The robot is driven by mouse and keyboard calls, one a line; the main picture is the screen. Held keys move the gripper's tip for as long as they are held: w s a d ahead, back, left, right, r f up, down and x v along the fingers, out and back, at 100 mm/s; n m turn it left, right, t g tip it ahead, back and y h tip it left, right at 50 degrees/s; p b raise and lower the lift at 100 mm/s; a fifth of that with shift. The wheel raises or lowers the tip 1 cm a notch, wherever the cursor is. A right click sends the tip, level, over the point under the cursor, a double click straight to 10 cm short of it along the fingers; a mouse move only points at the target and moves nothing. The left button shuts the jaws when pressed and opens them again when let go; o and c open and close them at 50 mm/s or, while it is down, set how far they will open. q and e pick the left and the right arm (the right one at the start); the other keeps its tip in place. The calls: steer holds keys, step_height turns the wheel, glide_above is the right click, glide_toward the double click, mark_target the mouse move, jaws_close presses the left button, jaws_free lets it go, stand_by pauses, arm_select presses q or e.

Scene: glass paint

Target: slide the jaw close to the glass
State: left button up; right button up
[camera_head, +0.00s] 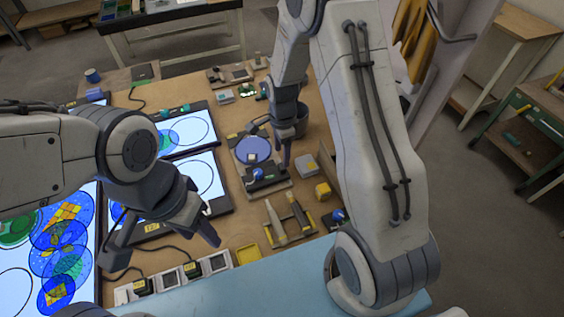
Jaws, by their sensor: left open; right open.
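A round blue glass disc (253,150) lies on a small grey fixture on the wooden bench. A dark block with a blue knob (258,174), which looks like the jaw, sits at the fixture's near side, close to the disc's edge. I cannot tell whether they touch. My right gripper (272,146) is open and points down over the disc's right side, one finger beside the dark block; contact is unclear. My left gripper (160,248) is open and empty, above the bench's near left part, well apart from the fixture.
Lit panels (204,174) with coloured glass discs fill the bench's left side. Brushes in a yellow holder (290,222), a yellow block (322,191) and a grey block (306,165) stand right of the fixture. A yellow tray (248,254) and small white-framed boxes line the near edge.

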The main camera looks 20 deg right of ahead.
arm_select(q)
steer(key=shift+f+b, duration=0.3)
steer(key=shift+f, duration=0.2)
arm_select(e)
steer(key=shift+r, duration=2.3)
